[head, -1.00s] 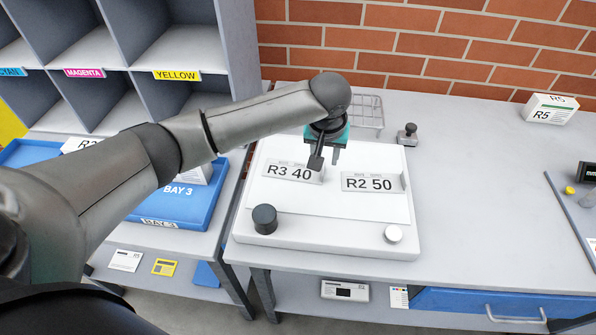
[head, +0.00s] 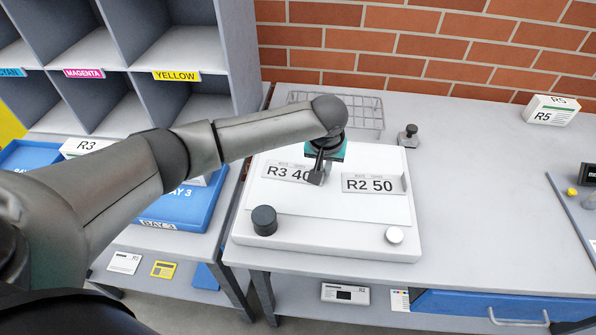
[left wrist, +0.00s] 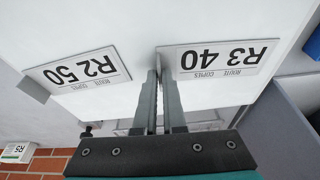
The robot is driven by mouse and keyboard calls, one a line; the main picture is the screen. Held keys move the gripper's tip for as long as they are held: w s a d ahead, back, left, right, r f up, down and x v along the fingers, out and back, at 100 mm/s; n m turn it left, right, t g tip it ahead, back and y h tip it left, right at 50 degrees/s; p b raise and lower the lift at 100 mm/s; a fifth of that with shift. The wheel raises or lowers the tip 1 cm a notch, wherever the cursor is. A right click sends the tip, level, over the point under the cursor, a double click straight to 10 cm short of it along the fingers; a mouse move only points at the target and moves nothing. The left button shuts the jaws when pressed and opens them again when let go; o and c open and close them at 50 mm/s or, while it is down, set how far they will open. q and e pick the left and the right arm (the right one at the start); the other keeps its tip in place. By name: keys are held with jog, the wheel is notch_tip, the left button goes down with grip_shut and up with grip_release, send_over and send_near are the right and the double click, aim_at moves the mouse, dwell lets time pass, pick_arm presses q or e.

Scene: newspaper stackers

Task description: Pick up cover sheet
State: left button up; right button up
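A white card marked R3 40 (head: 286,172) lies on the pale raised board (head: 330,236), beside a like card marked R2 50 (head: 369,185). Both also show in the left wrist view, R3 40 (left wrist: 220,60) and R2 50 (left wrist: 85,69). No item is labelled as a cover sheet. My left gripper (head: 318,179) is down at the right end of the R3 40 card. In the left wrist view its fingers (left wrist: 159,76) are close together at that card's edge and appear shut on it; the gripped part is hidden. My right gripper is not in view.
A dark knob (head: 264,219) and a light knob (head: 394,235) stand on the board. A wire basket (head: 365,117) and a small stamp-like item (head: 408,134) are behind it. A blue tray (head: 190,213) is to the left.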

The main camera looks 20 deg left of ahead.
pick_arm(q)
grip_shut()
jog(key=shift+r, duration=0.1)
jog(key=shift+r, duration=0.6)
notch_tip(320, 180, up, 19)
jog(key=p, duration=0.2)
jog(key=shift+f, duration=0.15)
